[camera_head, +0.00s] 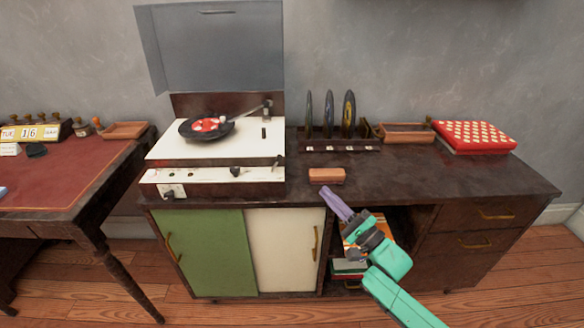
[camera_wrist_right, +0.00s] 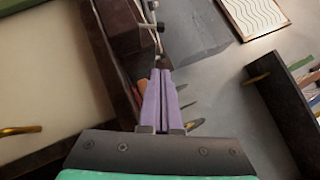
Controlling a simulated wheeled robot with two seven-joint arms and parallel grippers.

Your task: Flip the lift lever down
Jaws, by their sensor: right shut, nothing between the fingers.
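The record player (camera_head: 215,148) stands on the left part of the cabinet with its grey lid (camera_head: 215,48) raised. A black record with a red label (camera_head: 207,125) lies on it. The tonearm (camera_head: 250,112) reaches over the record from its base at the right. A small dark upright piece (camera_head: 264,133), which looks like the lift lever, stands on the white deck beside the tonearm; its exact tilt is too small to tell. My right gripper (camera_head: 325,190) is shut and empty, at the cabinet's front edge, right of the player and apart from it. Its lilac fingers (camera_wrist_right: 163,75) show together in the wrist view.
A small orange-brown box (camera_head: 326,175) lies just behind my right fingertips. A rack with several upright records (camera_head: 335,145), a wooden tray (camera_head: 406,135) and a red patterned box (camera_head: 474,136) stand along the back. The cabinet top (camera_head: 410,175) is bare at front right.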

